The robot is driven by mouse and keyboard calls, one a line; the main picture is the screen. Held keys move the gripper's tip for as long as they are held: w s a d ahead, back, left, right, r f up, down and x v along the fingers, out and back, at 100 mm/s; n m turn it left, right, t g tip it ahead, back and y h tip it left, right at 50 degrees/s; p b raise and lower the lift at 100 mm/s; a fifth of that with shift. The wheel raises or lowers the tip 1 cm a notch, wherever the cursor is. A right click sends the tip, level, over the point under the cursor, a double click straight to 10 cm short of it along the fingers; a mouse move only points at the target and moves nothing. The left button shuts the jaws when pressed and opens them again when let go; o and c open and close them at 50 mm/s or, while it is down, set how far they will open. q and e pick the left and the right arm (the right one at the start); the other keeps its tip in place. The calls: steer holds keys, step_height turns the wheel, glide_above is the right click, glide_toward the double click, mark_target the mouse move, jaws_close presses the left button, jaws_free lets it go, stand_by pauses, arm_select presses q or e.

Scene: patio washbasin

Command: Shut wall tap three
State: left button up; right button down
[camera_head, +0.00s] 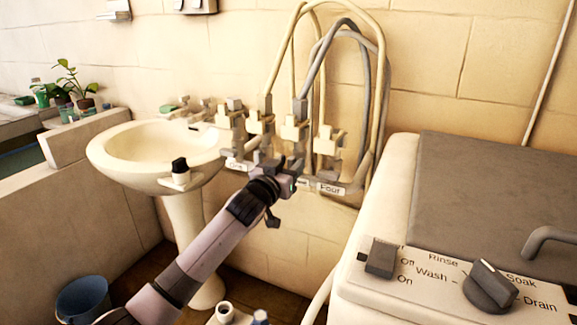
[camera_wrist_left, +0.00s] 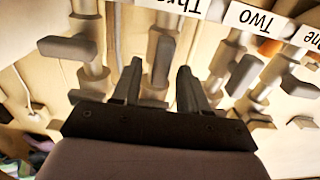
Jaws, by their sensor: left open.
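Wall tap three (camera_wrist_left: 162,42) shows in the left wrist view under the label "Three" (camera_wrist_left: 177,5), which appears upside down. A grey upright part of it, seemingly its lever, lies between the fingers of my left gripper (camera_wrist_left: 158,88). The fingers are open, one on each side; I cannot tell whether either touches. In the head view my left gripper (camera_head: 283,170) reaches the row of taps from below, in front of the labels, and hides the label "Three". My right gripper is not in view.
Tap two (camera_wrist_left: 228,55) stands close on one side of the gripper and tap four's grey lever (camera_wrist_left: 68,48) on the other. Hoses (camera_head: 380,90) loop above the taps. A white washbasin (camera_head: 125,160) is at left and a washing machine (camera_head: 405,190) at right.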

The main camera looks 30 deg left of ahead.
arm_select(q)
jaws_close()
steer(key=shift+d+m+p, duration=0.1)
steer(key=shift+m+p, duration=0.45)
steer(key=shift+m, duration=0.25)
steer(key=shift+d+f+m+p, duration=0.2)
steer(key=shift+m+p, duration=0.45)
steer(key=shift+m, duration=2.05)
steer(key=shift+d+f+m+p, duration=0.2)
steer(key=shift+m+p, duration=0.4)
steer(key=shift+m, duration=2.1)
steer(key=shift+d+f+m+p, duration=0.2)
steer(key=shift+m+p, duration=0.45)
steer(key=shift+m, duration=2.05)
